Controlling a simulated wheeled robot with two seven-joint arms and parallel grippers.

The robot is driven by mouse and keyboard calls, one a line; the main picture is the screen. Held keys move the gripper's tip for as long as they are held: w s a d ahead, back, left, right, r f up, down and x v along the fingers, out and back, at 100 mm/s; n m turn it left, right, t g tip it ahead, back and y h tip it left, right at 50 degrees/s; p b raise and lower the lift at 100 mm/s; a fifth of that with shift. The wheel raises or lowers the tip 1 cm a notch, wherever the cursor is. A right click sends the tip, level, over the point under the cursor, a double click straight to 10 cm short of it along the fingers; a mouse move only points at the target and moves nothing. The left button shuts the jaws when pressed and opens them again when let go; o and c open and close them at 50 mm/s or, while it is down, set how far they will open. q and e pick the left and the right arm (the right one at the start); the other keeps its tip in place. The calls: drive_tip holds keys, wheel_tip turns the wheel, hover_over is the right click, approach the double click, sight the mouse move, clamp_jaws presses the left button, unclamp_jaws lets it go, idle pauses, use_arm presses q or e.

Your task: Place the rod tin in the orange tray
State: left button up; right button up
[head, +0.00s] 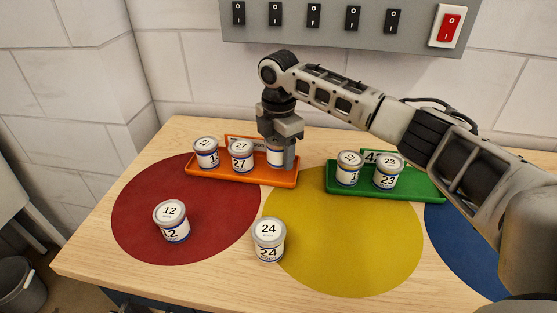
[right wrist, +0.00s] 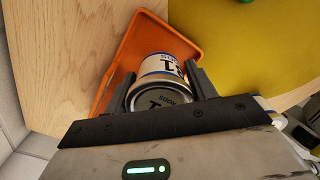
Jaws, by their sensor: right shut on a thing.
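The orange tray (head: 240,178) is at the back left of the bench. My right gripper (head: 278,158) points down over its right end, shut on a white tin with a blue band (head: 275,156). In the right wrist view this held tin (right wrist: 162,68) is between the two fingers, with the orange tray (right wrist: 118,62) around it. Its label is partly hidden and I cannot read it fully. It is at tray level; I cannot tell whether it touches the tray floor. My left gripper is not in view.
Two tins (head: 206,153) (head: 241,155) stand in the orange tray, left of the held one. The green tray (head: 333,187) holds two more. Tin 12 (head: 171,220) is on the red disc, and tin 24 (head: 268,240) is by the yellow disc (head: 350,245). A switch panel hangs behind.

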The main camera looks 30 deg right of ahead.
sight(279, 162)
drive_tip(key=shift+w+f, duration=0.1)
drive_tip(key=shift+f, duration=1.5)
drive_tip(key=shift+f, duration=0.1)
drive_tip(key=o, duration=0.8)
wheel_tip(279, 162, up, 12)
drive_tip(key=shift+r, duration=0.1)
